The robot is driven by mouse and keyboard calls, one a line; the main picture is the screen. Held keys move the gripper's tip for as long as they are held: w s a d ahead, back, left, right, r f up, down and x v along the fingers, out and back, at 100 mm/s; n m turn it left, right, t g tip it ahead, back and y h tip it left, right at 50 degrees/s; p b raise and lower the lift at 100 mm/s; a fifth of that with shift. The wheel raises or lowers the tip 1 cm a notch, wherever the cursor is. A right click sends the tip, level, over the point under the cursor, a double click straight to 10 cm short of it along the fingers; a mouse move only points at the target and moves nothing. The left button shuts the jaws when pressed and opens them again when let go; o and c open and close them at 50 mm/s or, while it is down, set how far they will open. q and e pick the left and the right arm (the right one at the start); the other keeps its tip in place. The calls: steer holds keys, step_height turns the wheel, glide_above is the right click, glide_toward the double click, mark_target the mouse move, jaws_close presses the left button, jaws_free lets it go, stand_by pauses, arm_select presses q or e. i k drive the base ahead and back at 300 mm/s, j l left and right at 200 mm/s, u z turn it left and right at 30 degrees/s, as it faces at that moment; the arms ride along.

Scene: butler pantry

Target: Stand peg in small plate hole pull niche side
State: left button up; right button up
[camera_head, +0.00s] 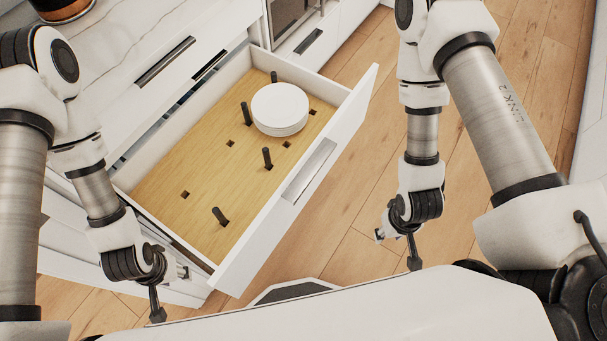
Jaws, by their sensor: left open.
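The open drawer (339,124) has a wooden peg board (160,193) as its floor. Dark pegs stand upright in it: one left of the plates (246,113), one in front of them (267,158) and one behind (274,76). Another dark peg (221,216) near the drawer's near end slants more than the others and seems to lie on the board. Empty square holes show, one at the left (185,194), one near the middle (230,143), one near the front panel (287,144). My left gripper (172,292) is open and empty outside the near drawer corner. My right gripper (397,250) looks open and empty, over the floor.
A stack of white plates (280,107) sits among the pegs toward the far end. The drawer front with its handle (309,171) rises between the board and the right arm. Closed drawers and a marble counter (130,35) stand behind. The wooden floor (345,215) on the right is clear.

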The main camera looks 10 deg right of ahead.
mark_target(205, 157)
steer(key=k+l+u, duration=0.2)
steer(key=u, duration=0.3)
steer(key=k+l+u, duration=0.25)
steer(key=u, duration=0.2)
steer(key=k+j+u, duration=0.1)
steer(key=u, duration=0.3)
steer(key=k, duration=0.05)
